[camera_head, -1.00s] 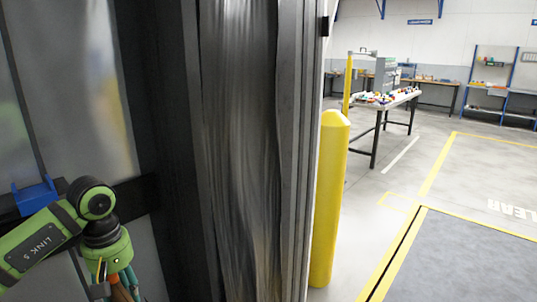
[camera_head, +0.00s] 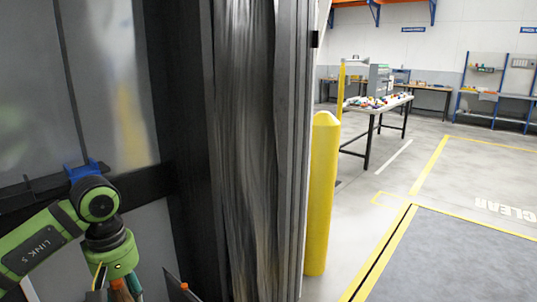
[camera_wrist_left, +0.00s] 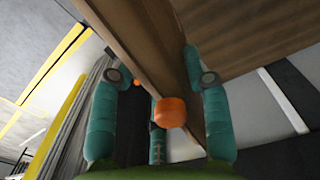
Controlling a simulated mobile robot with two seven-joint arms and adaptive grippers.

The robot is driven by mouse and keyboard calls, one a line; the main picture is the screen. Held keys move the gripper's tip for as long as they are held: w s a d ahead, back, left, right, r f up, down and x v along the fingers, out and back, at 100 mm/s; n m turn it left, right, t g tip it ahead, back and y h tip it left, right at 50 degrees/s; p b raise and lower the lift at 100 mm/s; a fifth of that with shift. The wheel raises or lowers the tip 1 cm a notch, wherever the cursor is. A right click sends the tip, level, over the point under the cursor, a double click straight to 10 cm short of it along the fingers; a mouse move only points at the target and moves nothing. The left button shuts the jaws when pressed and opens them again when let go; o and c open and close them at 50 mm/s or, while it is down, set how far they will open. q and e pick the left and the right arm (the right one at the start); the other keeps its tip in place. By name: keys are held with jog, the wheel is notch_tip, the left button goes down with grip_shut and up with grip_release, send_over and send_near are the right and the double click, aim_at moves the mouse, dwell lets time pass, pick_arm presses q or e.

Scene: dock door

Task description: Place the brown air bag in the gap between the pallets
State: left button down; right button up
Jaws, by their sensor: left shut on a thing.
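The brown air bag (camera_wrist_left: 140,45) shows in the left wrist view as a long brown strip, seen nearly edge-on, running up and left from between the fingers. An orange knob (camera_wrist_left: 172,115) is close to the camera at its near end. My left gripper (camera_wrist_left: 158,78) has its teal fingers on either side of the bag and is shut on it. In the head view only the top of my left gripper (camera_head: 122,288) shows at the bottom left; the bag there is mostly below the frame. The pallets and the gap cannot be made out. My right gripper is out of view.
A dark door frame with a grey ribbed seal (camera_head: 245,150) stands upright right of my left arm. A yellow bollard (camera_head: 322,195) stands beyond it. A table with small items (camera_head: 375,104) is farther back. Marked open floor lies at right.

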pick_arm(q)
jog(key=s+d+m+p, duration=0.1)
jog(key=s+d+m, duration=0.7)
jog(key=d, duration=0.1)
jog(key=shift+s+d, duration=0.15)
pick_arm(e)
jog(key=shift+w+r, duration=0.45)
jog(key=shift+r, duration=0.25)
pick_arm(q)
jog(key=shift+f, duration=0.1)
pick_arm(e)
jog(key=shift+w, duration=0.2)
